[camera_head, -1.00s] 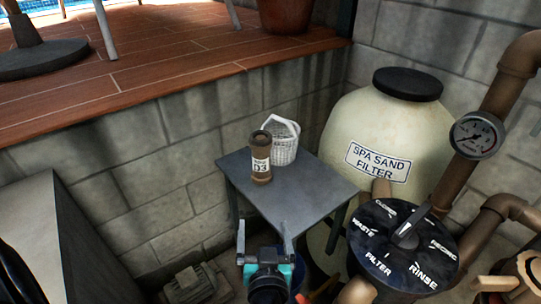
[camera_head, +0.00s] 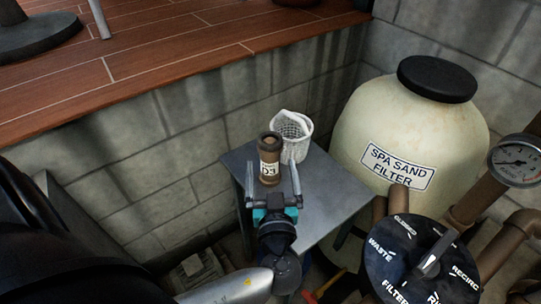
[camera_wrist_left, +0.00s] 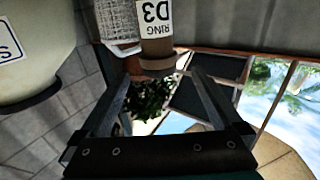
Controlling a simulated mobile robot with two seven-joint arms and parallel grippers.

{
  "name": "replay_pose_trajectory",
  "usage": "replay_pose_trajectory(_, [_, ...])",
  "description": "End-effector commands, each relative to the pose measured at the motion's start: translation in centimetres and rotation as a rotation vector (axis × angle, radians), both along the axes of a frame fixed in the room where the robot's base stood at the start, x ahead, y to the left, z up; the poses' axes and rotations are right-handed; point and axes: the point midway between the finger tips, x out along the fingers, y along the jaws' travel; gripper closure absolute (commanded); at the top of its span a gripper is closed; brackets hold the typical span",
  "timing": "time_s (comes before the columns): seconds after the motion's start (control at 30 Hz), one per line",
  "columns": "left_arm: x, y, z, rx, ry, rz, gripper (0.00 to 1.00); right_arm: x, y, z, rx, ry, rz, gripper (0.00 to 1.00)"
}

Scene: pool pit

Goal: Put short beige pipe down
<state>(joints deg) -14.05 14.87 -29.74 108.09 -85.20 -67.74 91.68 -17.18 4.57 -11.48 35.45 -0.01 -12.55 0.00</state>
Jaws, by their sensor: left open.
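The short pipe (camera_head: 269,160) is brownish beige with a white label reading D3. It stands upright on the small grey table (camera_head: 328,205), close beside a white basket. My left gripper (camera_head: 272,168) is open, its two fingers pointing at the pipe from the near side, one on each side of it in the head view. In the left wrist view, which is upside down, the pipe (camera_wrist_left: 157,35) appears between and around the fingertips (camera_wrist_left: 158,74). No finger visibly touches it. My right gripper is not in view.
The white basket (camera_head: 293,138) stands right behind the pipe. A spa sand filter tank (camera_head: 410,130) and a valve dial (camera_head: 420,265) are to the right. A block wall (camera_head: 150,170) rises behind the table. The table's right part is clear.

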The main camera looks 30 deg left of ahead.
Motion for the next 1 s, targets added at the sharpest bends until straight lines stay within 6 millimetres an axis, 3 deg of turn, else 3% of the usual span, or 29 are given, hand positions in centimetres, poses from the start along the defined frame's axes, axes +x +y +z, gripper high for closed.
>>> replay_pose_trajectory(0.1, [2.3,1.6,0.2,0.004,-0.004,0.001,0.00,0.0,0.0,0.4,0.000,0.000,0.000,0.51])
replay_pose_trajectory(0.3, [4.8,3.4,0.1,0.003,0.000,0.001,0.00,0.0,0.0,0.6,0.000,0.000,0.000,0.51])
replay_pose_trajectory(0.53, [6.0,4.2,0.1,0.001,0.000,0.000,0.00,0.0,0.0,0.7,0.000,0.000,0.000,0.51])
replay_pose_trajectory(0.8, [9.0,6.1,0.2,0.002,-0.001,0.001,0.00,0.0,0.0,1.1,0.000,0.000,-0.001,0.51])
replay_pose_trajectory(1.0, [9.7,6.6,0.1,0.000,0.001,0.000,0.00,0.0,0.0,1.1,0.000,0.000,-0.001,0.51])
